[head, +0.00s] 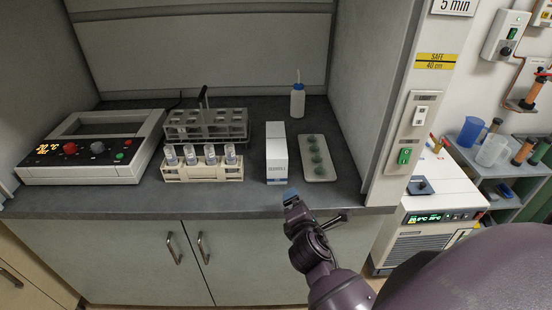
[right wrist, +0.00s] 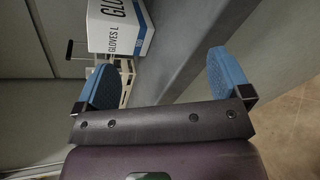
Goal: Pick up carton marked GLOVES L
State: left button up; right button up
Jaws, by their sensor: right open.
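The carton marked GLOVES L (head: 277,153) is a white box with a blue lower band. It stands upright near the front edge of the dark bench top, between the vial rack and a pale tray. In the right wrist view the carton (right wrist: 120,28) shows at the top, with its lettering turned sideways. My right gripper (head: 291,197) is just in front of the bench edge, close to the carton's lower right front and apart from it. In the right wrist view its blue-padded fingers (right wrist: 165,82) are spread wide with nothing between them. My left gripper is not in view.
A white rack with vials (head: 202,166) and a grey tube rack (head: 206,125) stand left of the carton. A tray with green items (head: 317,158) lies close on its right. A blue-capped bottle (head: 298,100) is behind. A control instrument (head: 92,148) stands at far left.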

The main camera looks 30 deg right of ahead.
aim_at(276, 152)
jog(key=w+r+n+t, duration=0.1)
jog(key=w+n, duration=0.1)
jog(key=n, duration=0.1)
jog(key=w+a+r+n+h, duration=0.1)
jog(key=w+n, duration=0.2)
jog(key=n, duration=0.1)
jog(key=w+r+n+t+b, duration=0.1)
jog(key=w+n, duration=0.1)
jog(key=n, duration=0.2)
jog(key=shift+w+a+r+t+h, duration=0.25)
jog(key=shift+w+a+t+h, duration=0.05)
jog(key=shift+w+h, duration=0.1)
jog(key=shift+w+n, duration=0.2)
jog(key=shift+n, duration=0.2)
jog(key=shift+x, duration=5.2)
jog(key=shift+r, duration=0.15)
jog(key=c, duration=1.2)
